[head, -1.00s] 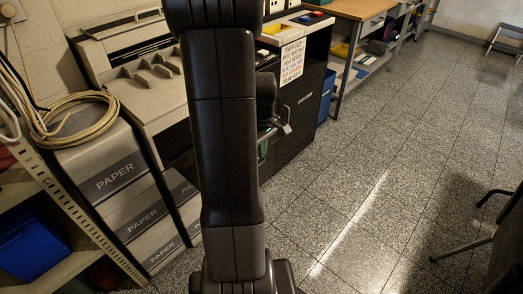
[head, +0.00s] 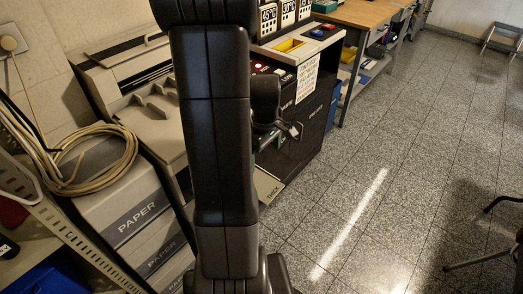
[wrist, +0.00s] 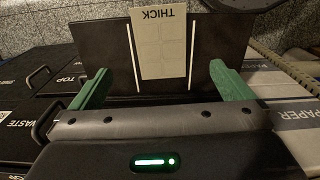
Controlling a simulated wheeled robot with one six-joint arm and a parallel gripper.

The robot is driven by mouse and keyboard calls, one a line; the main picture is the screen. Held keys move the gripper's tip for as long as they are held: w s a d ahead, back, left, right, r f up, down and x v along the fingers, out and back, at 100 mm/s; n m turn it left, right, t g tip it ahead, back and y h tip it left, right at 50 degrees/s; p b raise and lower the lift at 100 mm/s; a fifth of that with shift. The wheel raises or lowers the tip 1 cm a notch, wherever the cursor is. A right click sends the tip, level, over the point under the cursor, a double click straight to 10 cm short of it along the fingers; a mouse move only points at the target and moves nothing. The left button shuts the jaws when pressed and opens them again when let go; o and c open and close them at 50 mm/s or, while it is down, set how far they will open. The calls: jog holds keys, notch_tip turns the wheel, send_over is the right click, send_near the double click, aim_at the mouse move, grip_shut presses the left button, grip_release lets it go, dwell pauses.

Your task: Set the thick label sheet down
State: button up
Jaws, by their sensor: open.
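The thick label sheet (wrist: 162,45) is a pale beige sheet marked THICK, upside down in the wrist view. It lies on a dark flat panel (wrist: 218,40), between two white lines. My gripper (wrist: 160,71) is open, its green fingers spread wide on either side of the sheet's near end. A gap shows between the sheet and each finger.
A black cabinet (head: 312,110) with a printed notice (head: 306,85) stands behind my arm. In the wrist view, black drawers (wrist: 40,70) lie at left. Speckled floor (head: 400,170) at right is open.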

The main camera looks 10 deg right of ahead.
aim_at(263, 187)
jog(key=shift+f, duration=0.15)
notch_tip(263, 187, down, 14)
jog(key=b, duration=0.2)
jog(key=shift+r+b, duration=0.2)
jog(key=shift+b, duration=0.15)
jog(key=c, duration=0.7)
jog(key=shift+w+a, duration=0.85)
jog(key=shift+w, duration=0.1)
jog(key=o, duration=0.7)
